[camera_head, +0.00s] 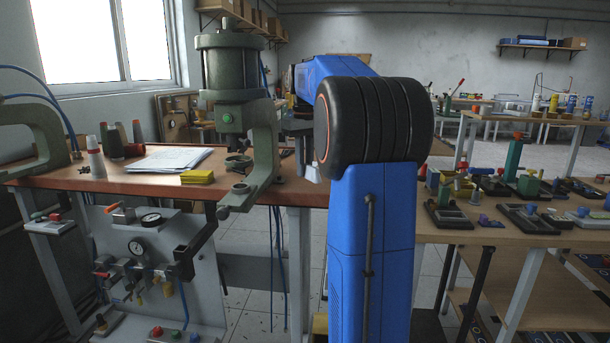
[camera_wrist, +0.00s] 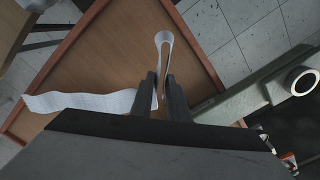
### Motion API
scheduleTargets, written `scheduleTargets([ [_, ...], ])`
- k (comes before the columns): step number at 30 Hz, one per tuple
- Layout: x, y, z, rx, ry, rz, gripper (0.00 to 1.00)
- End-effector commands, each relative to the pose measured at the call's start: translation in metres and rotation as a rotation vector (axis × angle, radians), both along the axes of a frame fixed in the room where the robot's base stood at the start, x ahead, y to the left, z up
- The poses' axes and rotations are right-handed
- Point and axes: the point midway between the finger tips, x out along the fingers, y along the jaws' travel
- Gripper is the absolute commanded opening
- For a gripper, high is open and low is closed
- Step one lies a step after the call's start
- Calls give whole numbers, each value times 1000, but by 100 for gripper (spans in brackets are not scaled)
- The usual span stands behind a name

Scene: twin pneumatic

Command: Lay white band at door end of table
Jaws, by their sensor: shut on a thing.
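The white band (camera_wrist: 80,102) shows in the wrist view. It is a thin, pale strip with an upright loop beyond my fingertips and a long, wavy tail running left over the table. My gripper (camera_wrist: 166,84) is shut on the band between its two dark fingers, over a corner of the brown table top (camera_wrist: 112,45). I cannot tell how much of the band touches the wood. In the head view my blue arm mostly hides my gripper and that part of the table (camera_head: 125,186). I cannot make out a door.
A green press (camera_head: 230,115) stands on the table, left of my arm. Papers (camera_head: 168,158), a yellow pad (camera_head: 197,176) and several thread cones lie or stand further left. A side table at right holds several fixtures (camera_head: 525,215). Tiled floor (camera_wrist: 225,40) lies past the table edge.

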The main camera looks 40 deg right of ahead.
Motion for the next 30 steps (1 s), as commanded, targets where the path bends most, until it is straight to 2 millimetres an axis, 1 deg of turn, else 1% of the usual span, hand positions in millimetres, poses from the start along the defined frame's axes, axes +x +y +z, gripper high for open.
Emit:
scheduleTargets([
  [3,0,0,-18,1,2,0,0],
  [6,0,0,-27,0,1,0,0],
  [17,0,0,-30,0,1,0,0],
  [18,0,0,-30,0,0,0,20],
  [20,0,0,-30,0,0,0,34],
  [30,0,0,-28,0,0,0,34],
])
